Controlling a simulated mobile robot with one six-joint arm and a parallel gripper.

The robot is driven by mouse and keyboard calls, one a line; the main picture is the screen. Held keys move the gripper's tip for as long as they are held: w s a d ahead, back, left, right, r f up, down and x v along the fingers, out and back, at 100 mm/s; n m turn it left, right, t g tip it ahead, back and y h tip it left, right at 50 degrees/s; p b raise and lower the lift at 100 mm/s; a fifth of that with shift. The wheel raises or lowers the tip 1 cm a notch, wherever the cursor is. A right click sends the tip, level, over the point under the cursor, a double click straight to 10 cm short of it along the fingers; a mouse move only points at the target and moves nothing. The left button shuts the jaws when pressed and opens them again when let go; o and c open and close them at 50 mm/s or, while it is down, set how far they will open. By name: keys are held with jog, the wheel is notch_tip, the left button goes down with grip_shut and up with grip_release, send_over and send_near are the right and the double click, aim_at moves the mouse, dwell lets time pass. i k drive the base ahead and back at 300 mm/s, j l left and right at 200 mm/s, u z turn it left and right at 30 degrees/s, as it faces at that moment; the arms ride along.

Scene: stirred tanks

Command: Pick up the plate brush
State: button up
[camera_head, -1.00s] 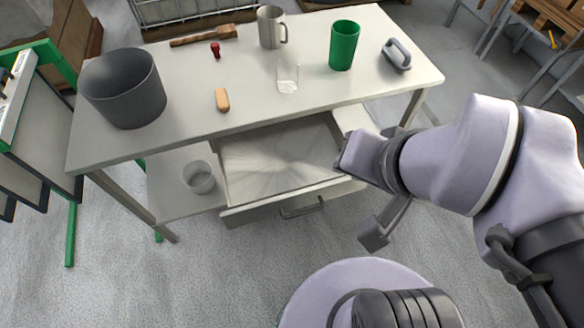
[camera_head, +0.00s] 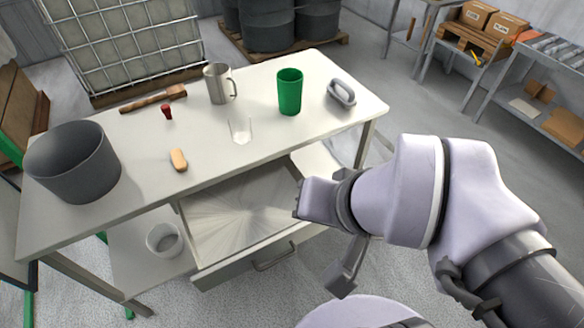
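A brown wooden brush-like tool with a long handle (camera_head: 153,98) lies at the back left of the white table. A grey block with a loop handle (camera_head: 341,93) sits near the table's right end, and a small tan block (camera_head: 179,160) lies near its front edge. I cannot tell for certain which is the plate brush; the long-handled wooden one looks most like a brush. My gripper (camera_head: 321,243) is in front of the table, by the right side of the open drawer. Its fingers are apart, with nothing seen between them. It touches none of these items.
The white table (camera_head: 205,130) also holds a dark grey bucket (camera_head: 75,165), a red stopper-like piece (camera_head: 167,111), a metal mug (camera_head: 217,85), a green cup (camera_head: 289,92) and a clear glass (camera_head: 240,130). The drawer (camera_head: 245,225) stands open below. A clear container (camera_head: 164,240) is on the lower shelf.

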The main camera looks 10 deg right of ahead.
aim_at(342, 92)
jog(key=i+l+u, duration=0.2)
jog(key=l, duration=0.15)
jog(key=i+l+u, duration=0.15)
jog(key=l, duration=0.25)
jog(key=i+l+u, duration=0.2)
jog(key=l, duration=0.2)
jog(key=i+l+u, duration=0.15)
jog(key=l, duration=0.3)
jog(key=i+l+u, duration=0.2)
jog(key=l, duration=0.25)
jog(key=l+u, duration=0.15)
jog(key=l, duration=0.25)
